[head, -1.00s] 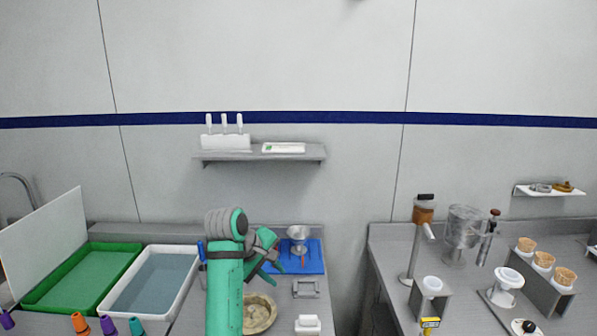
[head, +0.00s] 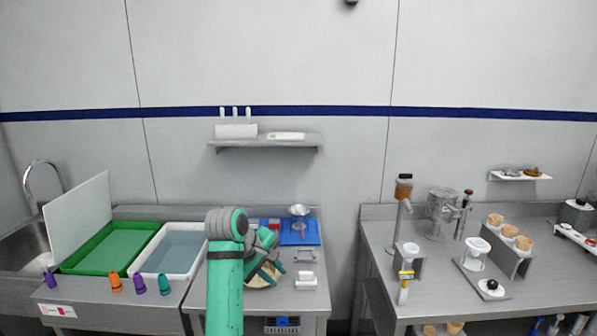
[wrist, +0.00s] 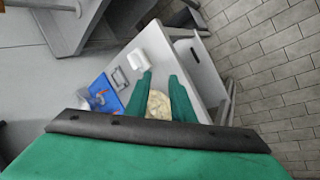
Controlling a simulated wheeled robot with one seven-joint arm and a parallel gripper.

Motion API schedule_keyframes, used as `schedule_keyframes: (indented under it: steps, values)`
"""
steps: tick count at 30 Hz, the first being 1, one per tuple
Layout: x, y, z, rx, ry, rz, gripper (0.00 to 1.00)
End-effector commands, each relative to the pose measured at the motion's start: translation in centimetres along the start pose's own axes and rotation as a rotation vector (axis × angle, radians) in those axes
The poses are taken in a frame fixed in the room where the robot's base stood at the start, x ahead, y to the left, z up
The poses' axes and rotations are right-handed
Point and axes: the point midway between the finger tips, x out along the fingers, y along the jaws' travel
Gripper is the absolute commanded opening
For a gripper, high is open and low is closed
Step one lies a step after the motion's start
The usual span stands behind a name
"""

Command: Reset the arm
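My arm (head: 229,285) is green with grey joints and rises in front of the left counter in the head view. It is folded over at the top.
The left counter holds a green tray (head: 67,267), a white water bin (head: 139,272), several coloured cones and a blue mat (head: 311,239). A wall shelf (head: 265,142) hangs above. The right counter (head: 440,294) carries dispensers and cone stands, with a gap between the counters.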

Motion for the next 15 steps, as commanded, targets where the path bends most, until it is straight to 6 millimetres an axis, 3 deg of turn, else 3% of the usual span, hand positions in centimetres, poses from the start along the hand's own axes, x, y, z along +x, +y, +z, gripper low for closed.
schedule_keyframes:
  steps: [15]
  values:
    - [7.9,-2.9,2.1,0.029,0.03,0.085,0.22]
